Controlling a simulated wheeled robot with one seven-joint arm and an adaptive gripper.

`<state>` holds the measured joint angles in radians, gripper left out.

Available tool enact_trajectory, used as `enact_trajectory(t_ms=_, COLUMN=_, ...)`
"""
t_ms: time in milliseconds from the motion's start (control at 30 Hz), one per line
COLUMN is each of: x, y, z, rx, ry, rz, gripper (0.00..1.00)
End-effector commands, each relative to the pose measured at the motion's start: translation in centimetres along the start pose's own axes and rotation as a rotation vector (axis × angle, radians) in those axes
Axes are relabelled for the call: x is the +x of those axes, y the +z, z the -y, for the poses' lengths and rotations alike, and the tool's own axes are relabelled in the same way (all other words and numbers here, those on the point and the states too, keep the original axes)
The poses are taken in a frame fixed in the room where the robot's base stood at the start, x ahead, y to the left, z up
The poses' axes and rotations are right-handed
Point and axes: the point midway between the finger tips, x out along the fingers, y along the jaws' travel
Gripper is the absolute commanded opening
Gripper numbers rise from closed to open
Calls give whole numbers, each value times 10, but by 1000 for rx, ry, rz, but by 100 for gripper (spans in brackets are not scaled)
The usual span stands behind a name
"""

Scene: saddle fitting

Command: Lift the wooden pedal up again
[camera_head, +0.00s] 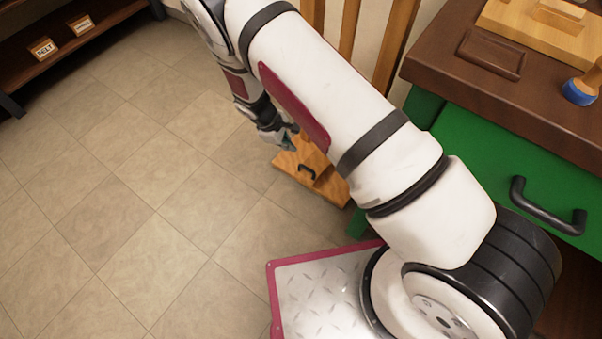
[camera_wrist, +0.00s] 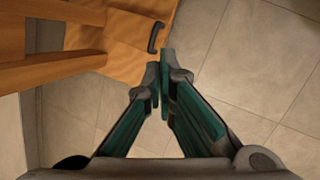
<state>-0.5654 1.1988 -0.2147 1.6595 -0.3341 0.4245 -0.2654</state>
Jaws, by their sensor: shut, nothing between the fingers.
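The wooden pedal (camera_head: 312,172) is an orange-brown board low near the floor, beside the foot of a wooden frame. A dark handle (camera_head: 307,172) sits on it. In the wrist view the pedal (camera_wrist: 122,28) is at the upper left, with its dark handle (camera_wrist: 156,37) near its right edge. My gripper (camera_head: 290,138) is above the pedal's far end in the head view, and my arm hides part of the board. In the wrist view my gripper (camera_wrist: 160,72) is shut and empty, its fingertips just below the handle in the picture. I cannot tell whether they touch it.
Wooden posts (camera_head: 350,30) rise behind my arm. A green cabinet (camera_head: 480,150) with a black drawer handle (camera_head: 548,208) stands at right under a brown worktop (camera_head: 430,62). A shelf with small labelled boxes (camera_head: 43,48) is at upper left. The tiled floor (camera_head: 130,200) at left is clear.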

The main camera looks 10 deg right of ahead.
Motion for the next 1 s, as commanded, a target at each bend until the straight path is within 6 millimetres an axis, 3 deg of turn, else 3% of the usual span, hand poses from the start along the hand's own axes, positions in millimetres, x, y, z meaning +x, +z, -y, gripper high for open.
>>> enact_trajectory(t_ms=33, x=25, y=-10, z=18, rx=-93, ry=30, rz=44, gripper=0)
enact_trajectory(t_ms=200, x=85, y=-27, z=58, rx=-381, ry=153, rz=181, gripper=0)
enact_trajectory(t_ms=500, x=172, y=-50, z=109, rx=-870, ry=437, rz=400, gripper=0)
enact_trajectory(t_ms=767, x=202, y=-63, z=126, rx=-1088, ry=599, rz=488, gripper=0)
enact_trajectory(t_ms=1000, x=217, y=-62, z=117, rx=-1106, ry=612, rz=497, gripper=0)
